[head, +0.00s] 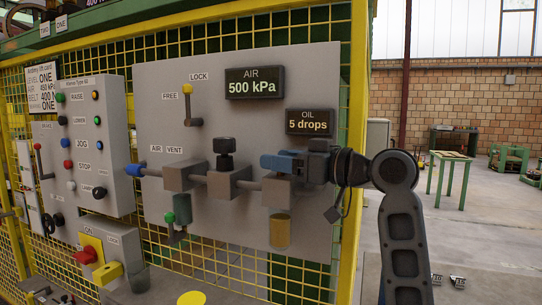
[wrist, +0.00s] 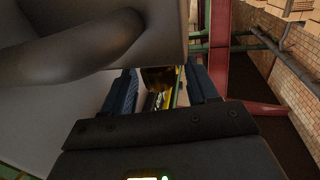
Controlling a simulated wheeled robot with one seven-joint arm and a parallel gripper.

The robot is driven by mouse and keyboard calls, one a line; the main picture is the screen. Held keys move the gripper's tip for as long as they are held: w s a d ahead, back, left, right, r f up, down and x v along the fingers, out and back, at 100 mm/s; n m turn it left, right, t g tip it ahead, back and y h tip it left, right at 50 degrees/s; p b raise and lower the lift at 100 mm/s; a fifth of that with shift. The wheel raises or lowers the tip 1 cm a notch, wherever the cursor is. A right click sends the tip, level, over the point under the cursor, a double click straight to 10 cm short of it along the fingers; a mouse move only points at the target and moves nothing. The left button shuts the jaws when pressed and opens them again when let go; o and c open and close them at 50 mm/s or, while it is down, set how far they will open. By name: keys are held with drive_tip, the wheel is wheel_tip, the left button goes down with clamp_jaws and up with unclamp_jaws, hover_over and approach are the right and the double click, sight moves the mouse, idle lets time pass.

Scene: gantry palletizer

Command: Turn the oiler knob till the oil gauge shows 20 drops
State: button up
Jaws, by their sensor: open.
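The oil gauge (head: 310,122) reads 5 drops. Below it, the grey oiler block (head: 277,190) sits on the pipe line, with a yellow bowl (head: 280,231) hanging under it. My gripper (head: 275,161) reaches in from the right, its blue fingers at the top of the oiler block. The oiler knob is hidden behind the fingers in the head view. In the wrist view my gripper (wrist: 160,88) has its two blue fingers apart, with a dark, brownish-yellow piece showing between them. I cannot tell whether that is the knob or whether the fingers touch it.
Left of the oiler, a grey block carries a black knob (head: 225,148). The air gauge (head: 254,83) reads 500 kPa.

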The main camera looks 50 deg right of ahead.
drive_tip(key=shift+w+a, duration=0.2)
drive_tip(key=shift+w, duration=1.05)
drive_tip(key=shift+c, duration=0.4)
drive_tip(key=c, duration=0.9)
drive_tip(key=shift+o, duration=0.2)
